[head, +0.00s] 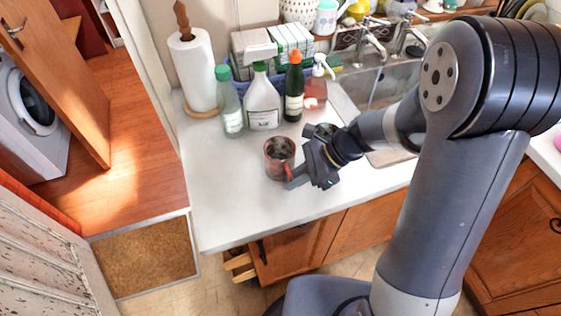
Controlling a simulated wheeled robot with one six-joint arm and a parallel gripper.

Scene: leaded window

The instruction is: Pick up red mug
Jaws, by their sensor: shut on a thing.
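The red mug (279,159) is upright at the middle of the white counter, in front of the bottles. It shows a reddish side and a dark inside. My gripper (292,178) comes from the right and is shut on the mug at its right side, where a red part like the handle shows. The fingertips are small and partly hidden by the gripper body. I cannot tell whether the mug's base touches the counter.
Several bottles (262,105) and a soap dispenser (315,85) stand behind the mug. A paper towel roll (193,68) is at the back left. The sink (385,85) is to the right. The counter (230,215) is clear at its front left.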

